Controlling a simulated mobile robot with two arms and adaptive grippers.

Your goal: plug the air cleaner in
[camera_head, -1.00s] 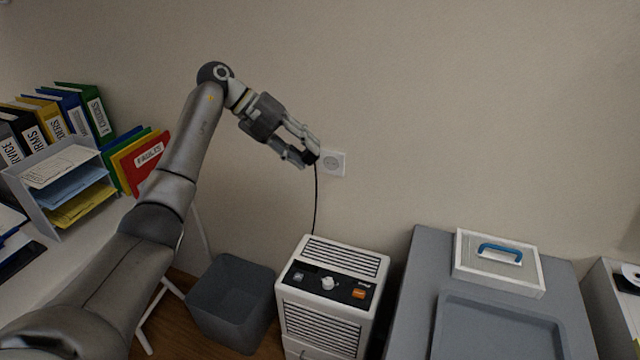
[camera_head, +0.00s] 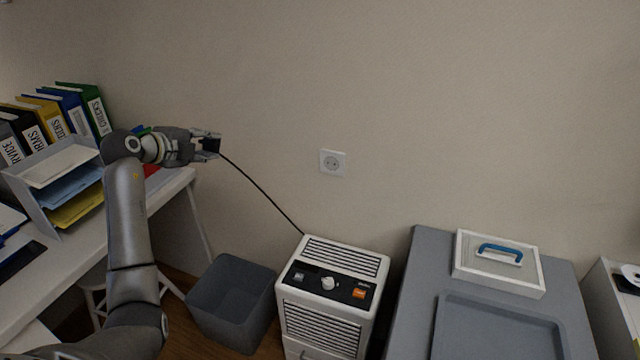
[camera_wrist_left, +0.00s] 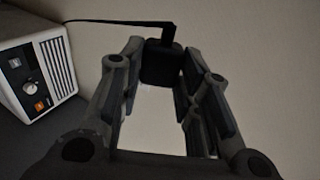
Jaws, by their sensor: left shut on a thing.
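The white air cleaner (camera_head: 330,300) stands on the floor in the middle of the head view, with a dark control panel on top; it also shows in the left wrist view (camera_wrist_left: 38,78). Its black cord (camera_head: 262,190) runs up and left to my left gripper (camera_head: 214,146). In the left wrist view, my left gripper (camera_wrist_left: 160,78) is shut on the black plug (camera_wrist_left: 161,62), held between its fingertips. The wall socket (camera_head: 333,162) is bare, well to the right of the gripper. The plug's prongs cannot be made out. My right gripper is not in view.
A grey bin (camera_head: 232,302) stands left of the air cleaner. A desk (camera_head: 150,203) with a paper tray and binders is at the left, near the gripper. A grey cabinet (camera_head: 405,300) with a white box (camera_head: 500,262) is at the right. The wall around the socket is clear.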

